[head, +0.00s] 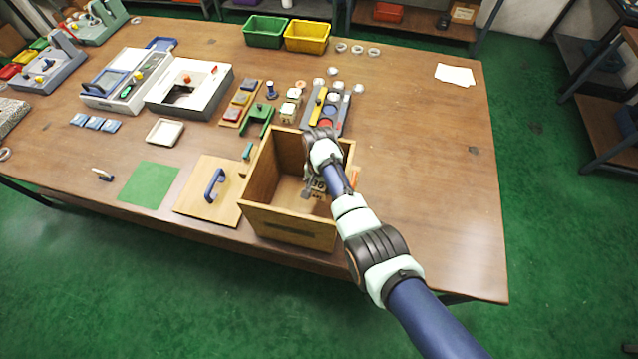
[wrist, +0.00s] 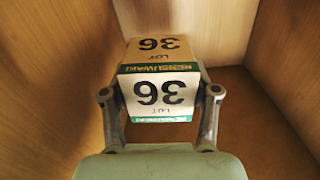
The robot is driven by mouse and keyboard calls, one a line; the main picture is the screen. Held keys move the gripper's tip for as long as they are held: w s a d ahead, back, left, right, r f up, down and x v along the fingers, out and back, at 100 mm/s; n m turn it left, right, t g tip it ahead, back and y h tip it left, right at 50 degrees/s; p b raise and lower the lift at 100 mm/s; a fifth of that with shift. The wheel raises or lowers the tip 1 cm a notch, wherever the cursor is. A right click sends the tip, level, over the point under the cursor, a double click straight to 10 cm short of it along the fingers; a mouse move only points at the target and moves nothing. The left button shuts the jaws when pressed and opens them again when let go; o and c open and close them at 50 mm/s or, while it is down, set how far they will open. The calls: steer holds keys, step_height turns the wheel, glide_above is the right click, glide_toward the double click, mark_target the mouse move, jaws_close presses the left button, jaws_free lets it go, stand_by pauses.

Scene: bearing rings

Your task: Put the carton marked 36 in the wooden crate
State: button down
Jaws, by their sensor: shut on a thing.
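The wooden crate (head: 290,231) stands open at the table's front edge. My gripper (head: 318,181) reaches down inside it, partly hidden by my arm in the head view. In the wrist view my gripper (wrist: 160,112) is shut on the carton marked 36 (wrist: 158,90), one finger on each side. The carton is white and tan with a green band, and its print appears upside down. Wooden crate walls (wrist: 60,60) surround it. I cannot tell whether the carton touches the crate floor.
A wooden lid with a blue handle (head: 212,190) lies left of the crate. A green mat (head: 149,184) lies farther left. A grey tray with coloured discs (head: 318,115) and a green fixture (head: 258,121) stand behind the crate. The table's right side is mostly clear.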

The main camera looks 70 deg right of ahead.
step_height(320, 180, down, 7)
steer(key=b, duration=0.5)
steer(key=shift+f, duration=0.15)
steer(key=shift+c, duration=1.3)
jaws_free()
steer(key=shift+o, duration=0.2)
step_height(320, 180, up, 22)
steer(key=p, duration=2)
